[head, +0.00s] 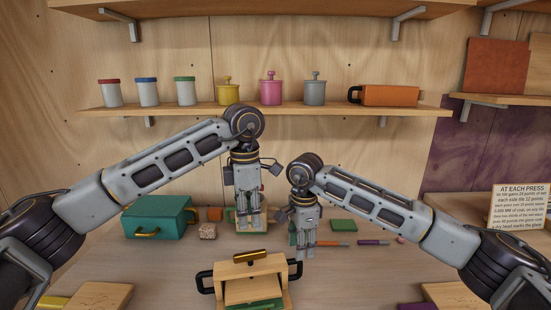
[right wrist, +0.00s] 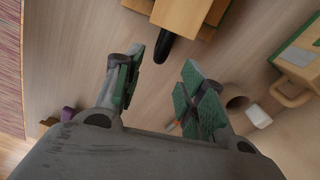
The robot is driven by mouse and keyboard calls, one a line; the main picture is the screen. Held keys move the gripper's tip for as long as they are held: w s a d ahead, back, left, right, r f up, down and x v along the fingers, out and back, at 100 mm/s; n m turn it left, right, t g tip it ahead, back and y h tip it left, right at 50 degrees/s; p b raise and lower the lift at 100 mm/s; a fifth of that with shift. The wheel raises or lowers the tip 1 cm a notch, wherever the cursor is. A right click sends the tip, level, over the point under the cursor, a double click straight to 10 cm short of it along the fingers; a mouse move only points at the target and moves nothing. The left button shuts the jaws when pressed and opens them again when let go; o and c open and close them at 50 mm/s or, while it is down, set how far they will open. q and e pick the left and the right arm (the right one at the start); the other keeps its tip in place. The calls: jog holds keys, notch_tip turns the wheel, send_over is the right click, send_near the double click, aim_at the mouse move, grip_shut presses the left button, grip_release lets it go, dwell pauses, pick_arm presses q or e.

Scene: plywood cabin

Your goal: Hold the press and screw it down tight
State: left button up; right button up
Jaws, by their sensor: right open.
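A wooden press (head: 233,270) with a black handle on each side and a brass-banded bar on top stands at the front middle of the table. A green piece shows at its lower front. In the right wrist view, part of the wooden body (right wrist: 183,12) and one black handle show at the top. My right gripper (head: 302,252) points down just right of the press, near its right handle. It is open, with nothing between its green-padded fingers (right wrist: 155,95). My left gripper (head: 249,215) points down behind the press, over a green-and-cream object (head: 231,222). Whether its fingers touch that object is unclear.
A green case (head: 158,218) stands at the left. A speckled block (head: 208,231), a small orange block (head: 215,214) and a green block (head: 343,225) lie behind the press. A shelf (head: 170,108) holds jars, pots and an orange box (head: 390,96). A text card (head: 520,206) stands right.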

jog(key=shift+r, duration=2.15)
jog(key=shift+s, duration=0.1)
